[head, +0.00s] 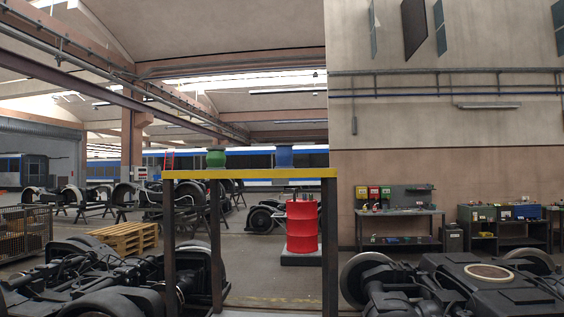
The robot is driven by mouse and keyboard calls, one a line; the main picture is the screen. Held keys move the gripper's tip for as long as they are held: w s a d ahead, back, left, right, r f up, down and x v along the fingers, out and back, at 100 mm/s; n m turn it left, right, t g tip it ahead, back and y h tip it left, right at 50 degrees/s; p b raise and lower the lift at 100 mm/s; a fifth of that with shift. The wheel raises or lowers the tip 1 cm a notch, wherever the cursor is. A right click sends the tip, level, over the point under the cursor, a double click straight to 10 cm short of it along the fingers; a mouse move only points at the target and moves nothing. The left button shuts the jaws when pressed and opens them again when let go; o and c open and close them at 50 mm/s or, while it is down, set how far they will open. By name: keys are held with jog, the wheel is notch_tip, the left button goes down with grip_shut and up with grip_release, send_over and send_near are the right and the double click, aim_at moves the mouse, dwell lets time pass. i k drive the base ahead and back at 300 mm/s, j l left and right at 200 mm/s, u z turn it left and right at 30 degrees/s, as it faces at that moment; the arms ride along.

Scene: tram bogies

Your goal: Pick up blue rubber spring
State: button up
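The blue rubber spring (284,157) appears as a small blue, upright, roughly cylindrical shape. It stands on the right part of a tall, narrow table (250,174) with a yellow edge and dark legs, seen nearly edge-on at eye height. A green piece of similar size (216,159) stands to its left on the same top, clearly apart from it. A thin red object (169,162) shows at the table's left end. My gripper is not in view.
Dark bogies stand at the lower left (110,275) and lower right (470,285), close on both sides of the table. A red drum (302,228) stands behind the table. Wooden pallets (125,238) lie at left. Workbenches (400,213) line the right wall.

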aim_at(284, 156)
jog(key=i+l+u, duration=0.2)
jog(key=i+u, duration=0.15)
jog(key=i, duration=0.15)
jog(key=i+l+u, duration=0.35)
jog(key=i, duration=0.2)
jog(key=i+l+u, duration=0.4)
